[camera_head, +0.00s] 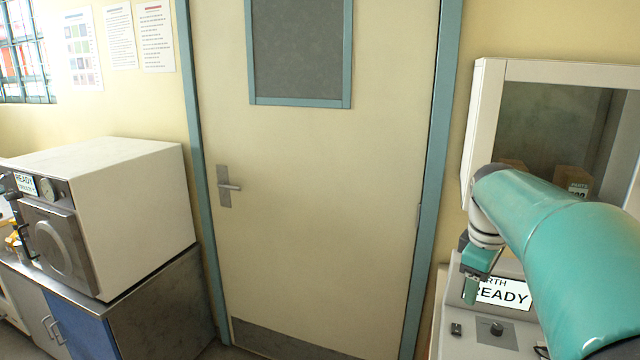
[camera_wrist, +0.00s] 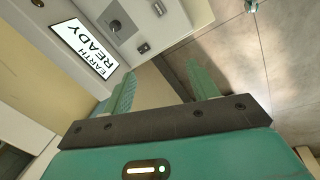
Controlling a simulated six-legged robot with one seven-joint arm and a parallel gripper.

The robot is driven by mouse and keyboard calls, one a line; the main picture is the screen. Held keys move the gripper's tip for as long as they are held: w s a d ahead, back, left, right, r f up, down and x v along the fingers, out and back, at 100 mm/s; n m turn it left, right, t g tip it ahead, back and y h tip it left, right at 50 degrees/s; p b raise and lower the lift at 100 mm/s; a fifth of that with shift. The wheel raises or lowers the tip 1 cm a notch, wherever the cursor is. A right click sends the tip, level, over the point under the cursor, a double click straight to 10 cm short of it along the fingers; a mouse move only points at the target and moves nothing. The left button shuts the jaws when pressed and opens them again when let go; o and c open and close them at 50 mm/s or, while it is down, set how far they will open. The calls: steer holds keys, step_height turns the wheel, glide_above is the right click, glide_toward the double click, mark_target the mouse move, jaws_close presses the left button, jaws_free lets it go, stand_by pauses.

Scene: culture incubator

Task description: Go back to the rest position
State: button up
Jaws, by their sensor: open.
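My gripper (camera_head: 474,284) hangs at the right of the head view, in front of the lit "READY" display (camera_head: 503,292) of the white cabinet (camera_head: 487,120). In the wrist view my gripper (camera_wrist: 162,78) has its two green fingers apart with nothing between them. The display (camera_wrist: 84,48), reading "EARTH READY", and a knob on the panel (camera_wrist: 128,18) lie beyond the fingers at the upper left. My arm covers part of the cabinet's right side in the head view.
A closed door (camera_head: 320,200) with a handle (camera_head: 229,187) stands in the middle. A white machine (camera_head: 120,205) with a round-fronted door sits on a counter (camera_head: 160,300) at the left. A box (camera_head: 573,181) shows at the cabinet window. Bare floor (camera_wrist: 230,60) shows in the wrist view.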

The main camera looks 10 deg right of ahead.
steer(key=s+a+f+m+t+y, duration=0.1)
steer(key=s+a+f+m+t, duration=0.1)
steer(key=s+a, duration=0.6)
steer(key=s+a+f+m+t, duration=0.2)
steer(key=s+a+f+m, duration=0.2)
steer(key=s+a, duration=0.4)
steer(key=a+m, duration=0.1)
steer(key=a, duration=0.5)
steer(key=shift+s+a+m+y, duration=0.3)
steer(key=shift+y, duration=0.1)
